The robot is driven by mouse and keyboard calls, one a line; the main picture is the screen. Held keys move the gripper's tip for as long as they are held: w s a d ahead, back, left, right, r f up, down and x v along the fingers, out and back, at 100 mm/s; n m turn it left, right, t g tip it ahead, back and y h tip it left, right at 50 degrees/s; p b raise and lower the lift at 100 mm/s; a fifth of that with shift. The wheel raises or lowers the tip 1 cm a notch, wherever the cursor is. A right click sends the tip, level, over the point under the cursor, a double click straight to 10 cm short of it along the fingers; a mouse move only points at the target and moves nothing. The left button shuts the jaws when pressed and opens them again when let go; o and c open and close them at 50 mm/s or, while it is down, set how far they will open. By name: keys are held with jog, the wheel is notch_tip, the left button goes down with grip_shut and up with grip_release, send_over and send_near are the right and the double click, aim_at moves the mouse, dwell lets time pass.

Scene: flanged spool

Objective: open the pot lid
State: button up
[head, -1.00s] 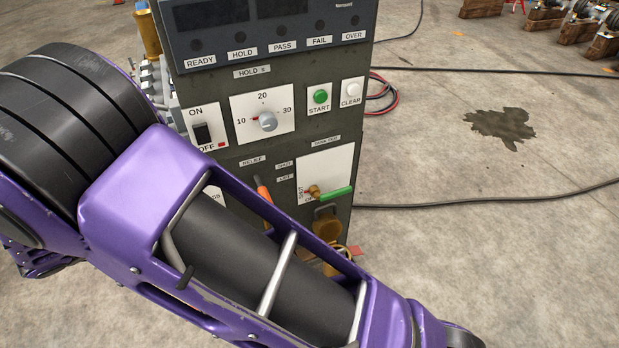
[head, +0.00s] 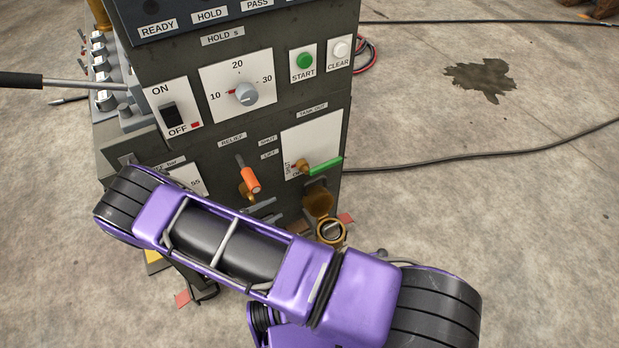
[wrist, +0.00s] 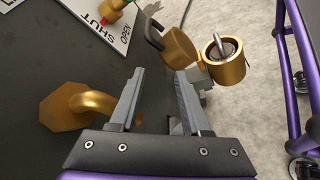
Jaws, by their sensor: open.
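The pot is a small brass cup (head: 331,232) low at the right edge of the panel in the head view. Its open mouth shows in the wrist view (wrist: 224,66), with a grey metal piece inside. The brass lid (head: 319,200) stands raised behind the cup against the panel. In the wrist view the lid (wrist: 181,47) is a tilted disc beside the cup, with a dark handle (wrist: 153,34). My gripper (wrist: 162,75) is open and empty, its fingers pointing towards the lid, apart from it as far as I can tell. The gripper is hidden in the head view.
A green-handled valve (head: 324,165) sits above the lid on a white SHUT/OPEN plate. An orange-handled lever (head: 250,180) is to its left. A bent brass pipe (wrist: 92,103) projects left of my fingers. Open concrete floor (head: 480,220) lies right, crossed by a black cable.

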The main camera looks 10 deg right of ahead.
aim_at(307, 183)
jog(key=shift+h, duration=0.3)
jog(key=w+d, duration=0.2)
jog(key=d, duration=0.2)
jog(key=w+d, duration=0.2)
jog(key=d, duration=0.2)
jog(key=w+d, duration=0.3)
jog(key=shift+d, duration=0.4)
jog(key=shift+w+d+f, duration=0.15)
jog(key=shift+w+d, duration=0.1)
jog(key=shift+d, duration=0.1)
jog(key=c, duration=0.7)
grip_shut()
jog(key=shift+w+a, duration=0.15)
jog(key=shift+a, duration=0.05)
